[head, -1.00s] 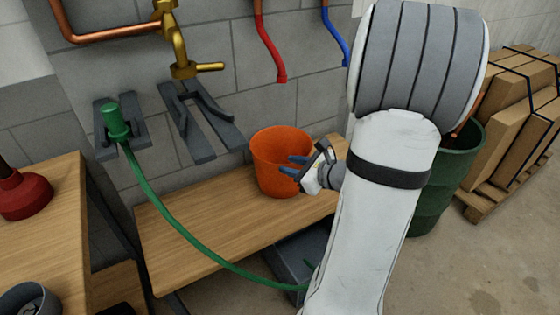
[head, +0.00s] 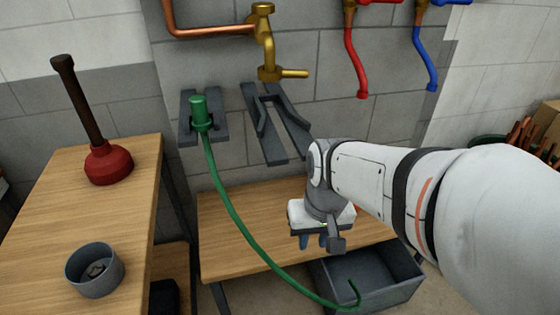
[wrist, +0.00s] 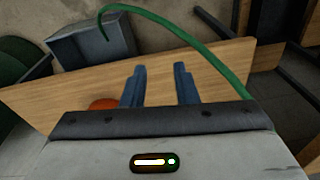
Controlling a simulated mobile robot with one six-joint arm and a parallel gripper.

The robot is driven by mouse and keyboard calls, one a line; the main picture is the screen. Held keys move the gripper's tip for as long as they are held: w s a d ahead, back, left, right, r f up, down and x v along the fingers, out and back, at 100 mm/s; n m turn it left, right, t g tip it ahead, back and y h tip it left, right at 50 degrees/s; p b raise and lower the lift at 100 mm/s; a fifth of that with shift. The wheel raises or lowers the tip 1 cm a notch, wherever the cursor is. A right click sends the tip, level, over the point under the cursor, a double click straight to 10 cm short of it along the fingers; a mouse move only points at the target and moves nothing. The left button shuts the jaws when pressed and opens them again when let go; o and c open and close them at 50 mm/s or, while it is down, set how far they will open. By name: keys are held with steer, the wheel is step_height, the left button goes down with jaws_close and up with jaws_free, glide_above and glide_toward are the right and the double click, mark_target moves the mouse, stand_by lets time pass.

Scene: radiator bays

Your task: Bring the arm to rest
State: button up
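My arm comes in from the right in the head view, and my gripper (head: 313,242) hangs with its blue fingers pointing down above the wooden bench. In the wrist view my gripper (wrist: 160,70) has its two fingers apart with nothing between them, over bare wood. A small part of the orange bucket (wrist: 103,103) shows at the left finger's base; in the head view my arm hides the bucket.
A green hose (head: 238,222) hangs from its wall holder into a grey bin (head: 385,287) beside the bench (head: 245,215). A brass tap (head: 266,45) is above. A plunger (head: 107,163) and a grey cup (head: 94,270) stand on the left table (head: 125,215).

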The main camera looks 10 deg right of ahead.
steer(key=shift+a+r+n+h, duration=0.15)
steer(key=shift+r+n+h, duration=0.15)
steer(key=shift+n, duration=0.2)
step_height(320, 180, up, 24)
steer(key=t+p, duration=0.1)
steer(key=p, duration=2)
steer(key=shift+f+t, duration=0.25)
steer(key=shift+t, duration=0.05)
